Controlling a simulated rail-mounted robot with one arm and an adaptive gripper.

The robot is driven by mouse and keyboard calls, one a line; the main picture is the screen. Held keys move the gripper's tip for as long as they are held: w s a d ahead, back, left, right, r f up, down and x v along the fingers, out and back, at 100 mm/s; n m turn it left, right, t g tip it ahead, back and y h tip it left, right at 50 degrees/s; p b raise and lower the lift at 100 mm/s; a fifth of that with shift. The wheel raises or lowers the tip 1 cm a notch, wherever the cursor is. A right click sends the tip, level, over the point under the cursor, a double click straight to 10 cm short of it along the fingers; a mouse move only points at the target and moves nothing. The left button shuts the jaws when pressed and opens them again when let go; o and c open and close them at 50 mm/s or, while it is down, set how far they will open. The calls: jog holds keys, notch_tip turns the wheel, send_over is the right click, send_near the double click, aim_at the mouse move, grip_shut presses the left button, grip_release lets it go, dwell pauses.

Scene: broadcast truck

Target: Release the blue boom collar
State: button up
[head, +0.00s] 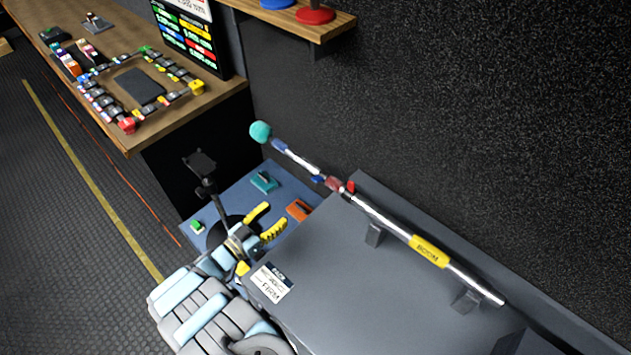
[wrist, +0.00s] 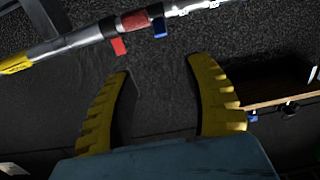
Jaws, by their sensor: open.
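The boom pole (head: 395,230) lies along the wall, with a teal tip (head: 260,131) at its far end and a yellow BOOM label. The blue collar (head: 318,178) is a small blue piece on the pole; its blue tab (wrist: 160,28) hangs from the pole in the wrist view. Beside it are a red band (wrist: 135,20) and a red tab (wrist: 119,46), nearer the yellow label. My gripper (head: 267,220) has yellow fingers. It is open and empty, apart from the pole. In the wrist view the blue tab is beyond the gap between the fingertips (wrist: 158,66).
The pole rests on supports on a grey case (head: 380,290) bearing a FIRM label. Teal and orange items (head: 299,210) lie on the lower blue surface (head: 235,190). A wooden desk (head: 60,45) with small devices stands at upper left; a wooden shelf (head: 330,25) is on the wall.

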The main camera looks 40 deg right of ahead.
aim_at(316, 179)
jog(key=d, duration=0.5)
jog(key=w+d+b, duration=0.1)
jog(key=d, duration=1)
jog(key=shift+w+d+f+b, duration=0.1)
jog(key=shift+w+d+b, duration=0.1)
jog(key=shift+w+b, duration=0.15)
jog(key=shift+d, duration=0.3)
grip_shut()
